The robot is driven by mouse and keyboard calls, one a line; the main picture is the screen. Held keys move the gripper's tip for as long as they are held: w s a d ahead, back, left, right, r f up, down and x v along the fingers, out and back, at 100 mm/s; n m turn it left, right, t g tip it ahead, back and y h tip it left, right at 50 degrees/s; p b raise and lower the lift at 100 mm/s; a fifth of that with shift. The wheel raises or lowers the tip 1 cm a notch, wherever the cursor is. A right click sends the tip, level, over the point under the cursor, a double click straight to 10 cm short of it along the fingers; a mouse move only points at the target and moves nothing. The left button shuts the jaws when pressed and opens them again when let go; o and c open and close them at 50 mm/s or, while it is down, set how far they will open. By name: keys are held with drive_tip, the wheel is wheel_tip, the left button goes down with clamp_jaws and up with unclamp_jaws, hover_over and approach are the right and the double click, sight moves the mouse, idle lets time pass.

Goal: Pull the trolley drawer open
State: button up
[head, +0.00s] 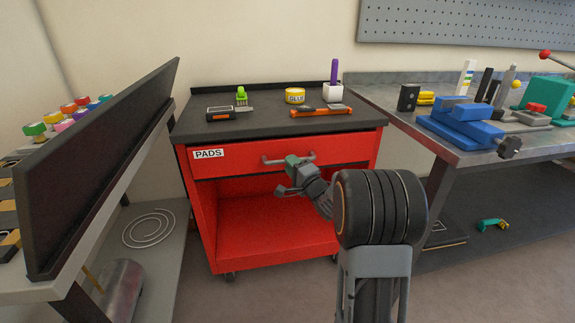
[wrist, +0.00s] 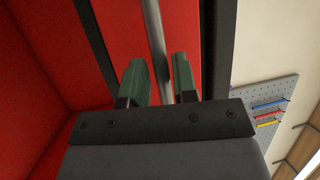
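The red trolley (head: 276,225) stands in the middle of the head view, with a dark top. Its top drawer (head: 350,148) carries a "PADS" label and sits flush with the trolley front. The grey bar handle (head: 273,161) crosses the drawer front. My gripper (head: 292,163) is at the handle, which it partly hides. In the wrist view, the handle bar (wrist: 153,30) runs between my gripper's green fingers (wrist: 161,78), one on each side.
A glue tin (head: 295,95), brushes and tools stand on the trolley top. A metal workbench (head: 465,155) with a blue vise (head: 462,122) is on the right. A dark-panelled rack (head: 95,175) is close on the left. Open floor lies in front of the trolley.

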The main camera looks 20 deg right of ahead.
drive_tip(key=shift+x, duration=1.15)
clamp_jaws()
